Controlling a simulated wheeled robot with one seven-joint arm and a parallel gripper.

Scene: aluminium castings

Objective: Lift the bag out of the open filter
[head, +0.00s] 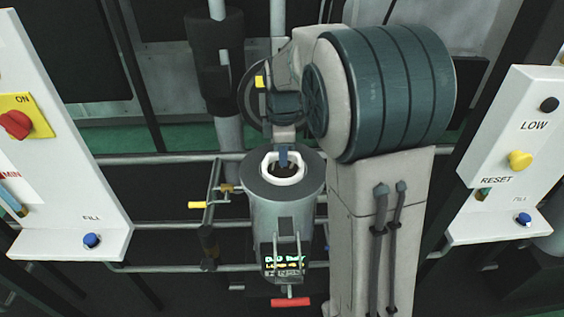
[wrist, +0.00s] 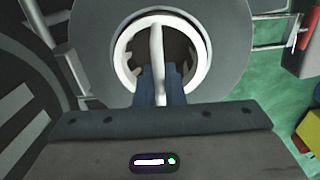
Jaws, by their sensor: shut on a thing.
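The open filter (head: 282,215) is a grey upright cylinder with a wide flat rim in the middle of the head view. The bag's white ring (head: 270,178) sits in its mouth, and a white handle bar crosses it. In the wrist view the bag's ring (wrist: 121,50) is within the filter's rim (wrist: 225,45). My gripper (head: 283,156) is over the mouth, and its two blue fingers (wrist: 160,84) are shut on the bag's handle. The bag's body below the ring is hidden inside the filter.
A left panel (head: 75,170) has a red knob and a blue button. A right panel (head: 510,190) has yellow and blue buttons. Grey rails (head: 160,226) run behind the filter. A yellow-tipped valve (head: 197,205) is at its left, a red handle (head: 290,302) below.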

